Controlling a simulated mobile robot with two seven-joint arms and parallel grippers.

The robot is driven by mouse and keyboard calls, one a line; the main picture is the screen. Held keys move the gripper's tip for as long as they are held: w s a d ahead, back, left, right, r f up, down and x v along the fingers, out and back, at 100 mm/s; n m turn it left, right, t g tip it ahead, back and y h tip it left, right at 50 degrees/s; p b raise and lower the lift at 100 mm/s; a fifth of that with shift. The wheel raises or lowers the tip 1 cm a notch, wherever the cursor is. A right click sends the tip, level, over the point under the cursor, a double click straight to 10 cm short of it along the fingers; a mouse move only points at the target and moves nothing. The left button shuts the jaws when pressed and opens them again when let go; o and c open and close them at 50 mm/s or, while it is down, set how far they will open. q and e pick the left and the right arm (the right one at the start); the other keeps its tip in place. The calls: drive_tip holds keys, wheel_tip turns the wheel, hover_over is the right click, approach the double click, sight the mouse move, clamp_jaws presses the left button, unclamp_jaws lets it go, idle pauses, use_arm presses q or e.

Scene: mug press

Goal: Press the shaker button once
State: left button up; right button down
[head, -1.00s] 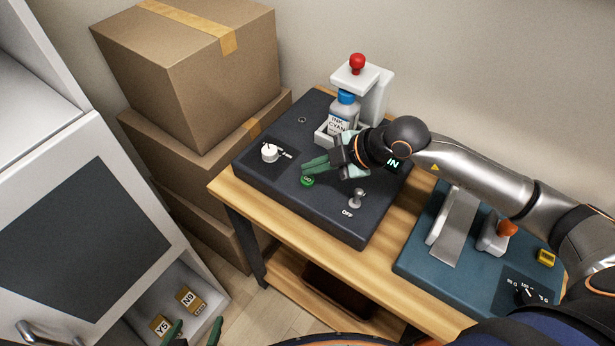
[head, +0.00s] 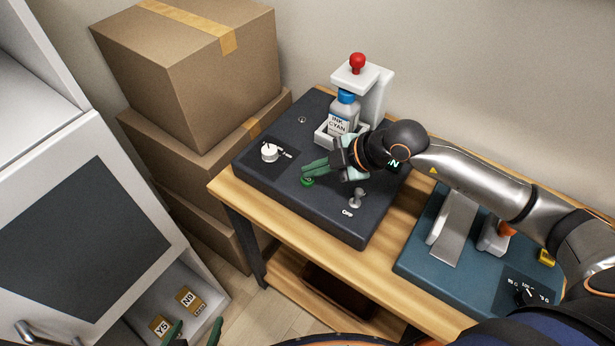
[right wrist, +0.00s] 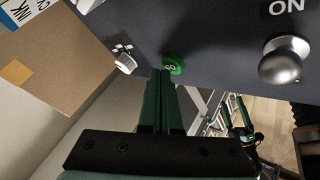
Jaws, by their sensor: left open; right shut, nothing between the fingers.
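The green GO button (head: 308,182) sits on the top of the dark shaker unit (head: 285,207), near its front edge. It also shows in the right wrist view (right wrist: 173,65), partly covered by my fingertips. My right gripper (head: 304,168) is shut with its fingers together, the tips right beside or over the button. I cannot tell whether they touch it. A bottle (head: 342,115) labelled INK CYAN, with a blue cap, stands in the white holder at the back of the unit. My left gripper (head: 197,332) is open and empty at the bottom left, partly cut off.
A white dial (head: 270,153) and a metal toggle switch (head: 357,197) flank the button. A red knob (head: 357,62) tops the white holder. A blue-green unit (head: 420,255) stands at right on the wooden table. Cardboard boxes (head: 190,70) are stacked behind left; a white cabinet (head: 150,160) stands left.

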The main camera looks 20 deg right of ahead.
sight(313, 180)
drive_tip(key=shift+f, duration=0.5)
idle(0.5)
drive_tip(key=shift+r, duration=0.1)
drive_tip(key=shift+r+p, duration=0.75)
drive_tip(key=shift+r, duration=0.05)
drive_tip(key=shift+r, duration=0.1)
wheel_tip(313, 180, up, 5)
drive_tip(key=p, duration=0.5)
idle(0.6)
drive_tip(key=shift+s, duration=0.1)
